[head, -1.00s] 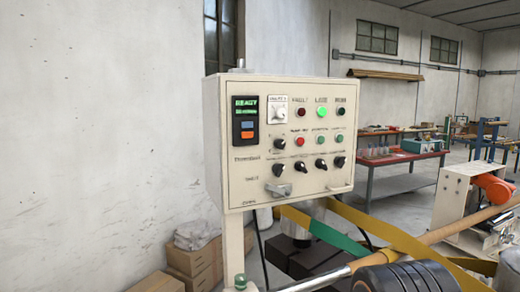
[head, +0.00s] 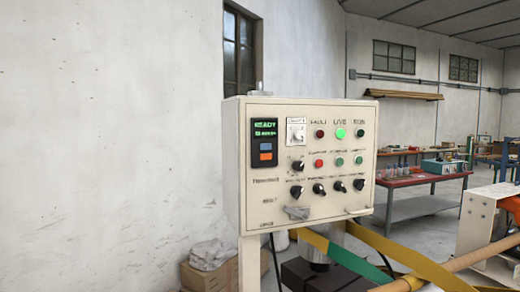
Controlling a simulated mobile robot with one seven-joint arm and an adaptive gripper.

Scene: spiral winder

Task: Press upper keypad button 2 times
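The cream control box (head: 310,215) stands on a post in the middle of the head view. At its upper left is a black keypad unit (head: 257,136) with a green display (head: 264,128) whose top line reads READY. Below the display sit two keypad buttons, a blue upper one (head: 265,147) and an orange lower one (head: 265,157). The green lamp under LIVE (head: 341,133) is lit. The lamps under FAULT (head: 319,134) and RUN (head: 360,134) look dark. My gripper is not in view, and nothing covers the keypad.
Black knobs (head: 318,189), a red button (head: 319,163) and a grey handle (head: 297,213) are on the same panel. Yellow and green strips (head: 345,258) and a brown tube (head: 458,263) lie below right. A red-topped bench (head: 420,180) stands behind. A bare wall is left.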

